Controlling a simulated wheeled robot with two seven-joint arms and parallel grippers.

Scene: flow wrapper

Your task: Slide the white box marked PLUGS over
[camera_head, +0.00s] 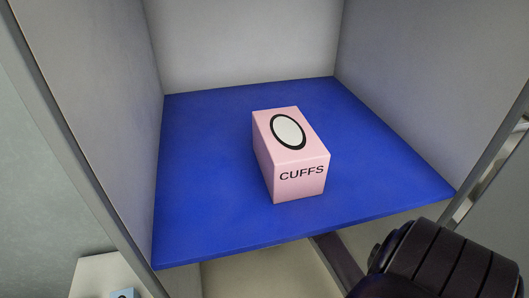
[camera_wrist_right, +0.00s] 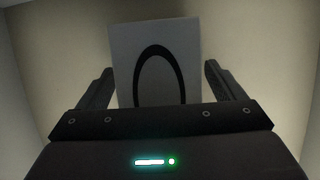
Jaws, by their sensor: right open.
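In the right wrist view a pale box (camera_wrist_right: 155,50) with a black oval ring on its face lies ahead of my right gripper (camera_wrist_right: 158,68). No word shows on that face, so I cannot read PLUGS on it. The right gripper is open, with one finger on each side of the box's lower part. Gaps show between the fingers and the box, and the box's near end is hidden behind the gripper body. The head view does not show this box. My left gripper is in neither view.
In the head view a pink box (camera_head: 300,180) marked CUFFS stands on a blue shelf (camera_head: 205,200) between pale walls. My dark right arm is at the bottom right, below the shelf's front edge. A light blue object (camera_head: 122,293) is cut off at the bottom left.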

